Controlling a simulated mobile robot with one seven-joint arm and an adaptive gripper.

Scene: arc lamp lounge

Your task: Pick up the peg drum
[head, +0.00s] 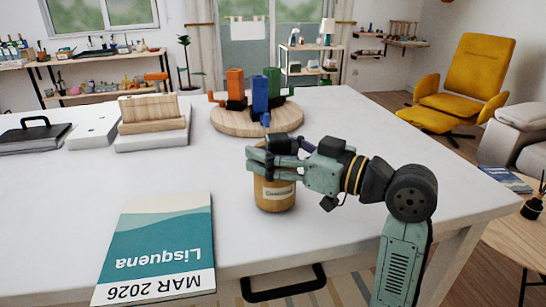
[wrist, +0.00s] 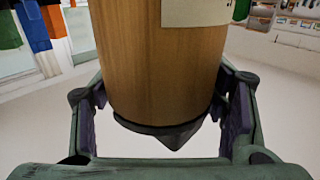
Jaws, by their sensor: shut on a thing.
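The peg drum (head: 275,195) is a tan, wood-coloured cylinder with a pale label and a dark end. It stands upright at the middle of the white table in the head view. My gripper (head: 268,158) reaches in from the right and is shut around its upper part. In the wrist view the drum (wrist: 160,70) fills the space between the two fingers, its dark end toward the bottom of the picture and part of its label at the top. I cannot tell whether its base touches the table.
A round wooden board (head: 230,125) with orange, blue and green upright pieces stands behind the drum. A teal calendar (head: 160,245) lies at the front left. A wooden holder (head: 150,112) and pale boxes stand at the back left. The table's right side (head: 400,135) is clear.

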